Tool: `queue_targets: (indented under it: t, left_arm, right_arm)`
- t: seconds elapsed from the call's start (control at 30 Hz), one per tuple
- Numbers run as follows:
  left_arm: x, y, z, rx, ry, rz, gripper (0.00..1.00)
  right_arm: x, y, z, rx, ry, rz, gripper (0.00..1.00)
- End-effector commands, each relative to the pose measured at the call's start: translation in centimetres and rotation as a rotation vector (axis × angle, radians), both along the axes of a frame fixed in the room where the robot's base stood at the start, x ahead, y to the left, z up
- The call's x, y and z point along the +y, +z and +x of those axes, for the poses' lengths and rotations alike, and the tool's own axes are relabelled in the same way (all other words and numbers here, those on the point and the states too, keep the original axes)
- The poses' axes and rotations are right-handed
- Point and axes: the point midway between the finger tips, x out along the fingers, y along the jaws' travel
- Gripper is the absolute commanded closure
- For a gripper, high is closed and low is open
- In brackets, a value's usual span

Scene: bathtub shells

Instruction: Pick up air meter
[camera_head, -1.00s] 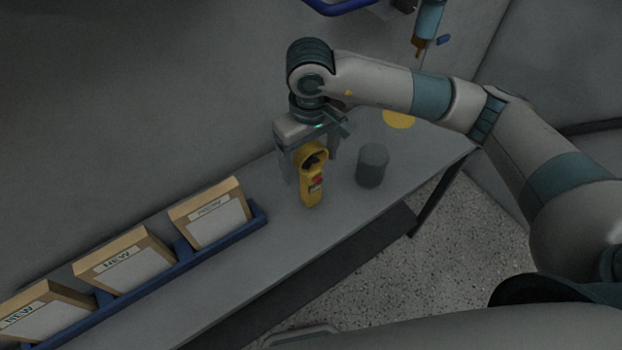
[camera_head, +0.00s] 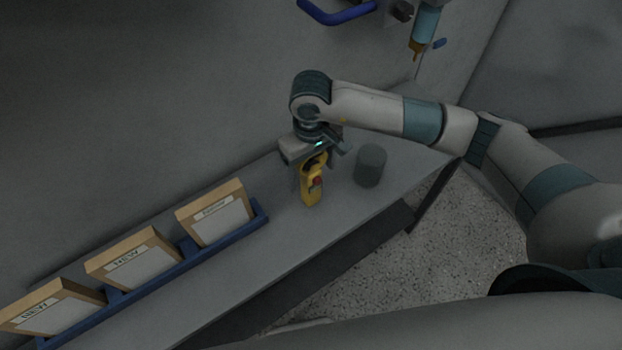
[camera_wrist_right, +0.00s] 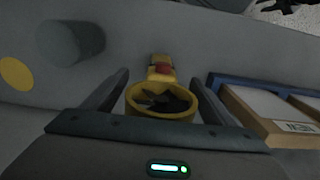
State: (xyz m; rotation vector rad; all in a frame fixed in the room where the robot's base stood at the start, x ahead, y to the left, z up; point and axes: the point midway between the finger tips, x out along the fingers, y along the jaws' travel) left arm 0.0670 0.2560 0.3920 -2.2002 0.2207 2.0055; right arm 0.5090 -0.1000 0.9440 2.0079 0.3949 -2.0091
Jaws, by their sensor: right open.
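The air meter (camera_head: 312,190) is a yellow handheld device with a ring-shaped head and a red button, standing on the grey shelf. It also shows in the right wrist view (camera_wrist_right: 161,78), with its round head and dark vanes between the fingers. My right gripper (camera_head: 311,177) is right above it, pointing down, with its fingers on either side of the head. In the wrist view the right gripper (camera_wrist_right: 160,88) is open, and gaps show between the fingers and the meter. The lower fingers are partly hidden in the head view. My left gripper is not in view.
A dark grey cylinder (camera_head: 370,166) stands close to the right of the meter. A blue rack (camera_head: 186,262) with boxes labelled NEW sits to the left. A yellow disc (camera_wrist_right: 16,73) shows in the wrist view. The wall is close behind the shelf (camera_head: 262,262).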

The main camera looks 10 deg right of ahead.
Motion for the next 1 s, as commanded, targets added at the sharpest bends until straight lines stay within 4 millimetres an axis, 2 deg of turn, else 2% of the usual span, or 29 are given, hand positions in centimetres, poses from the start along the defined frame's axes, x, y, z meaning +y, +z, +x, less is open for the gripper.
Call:
queue_targets:
  t: [0.17, 0.6, 0.83, 0.87, 1.0]
  left_arm:
    - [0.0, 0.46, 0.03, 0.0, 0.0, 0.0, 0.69]
    - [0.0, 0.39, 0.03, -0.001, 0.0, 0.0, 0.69]
    - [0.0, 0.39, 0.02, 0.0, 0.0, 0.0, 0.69]
    - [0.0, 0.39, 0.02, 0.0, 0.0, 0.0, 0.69]
    - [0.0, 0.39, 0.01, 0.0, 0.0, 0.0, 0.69]
  right_arm:
    - [0.02, -0.8, -0.01, -0.001, 0.0, 0.0, 0.21]
    - [0.02, -0.83, -0.02, -0.001, 0.001, 0.0, 0.21]
    - [0.02, -0.82, -0.02, -0.001, 0.001, 0.0, 0.76]
    - [0.03, -0.82, -0.02, -0.001, 0.001, 0.0, 0.81]
    - [0.04, -0.79, -0.01, -0.002, 0.001, 0.001, 0.81]
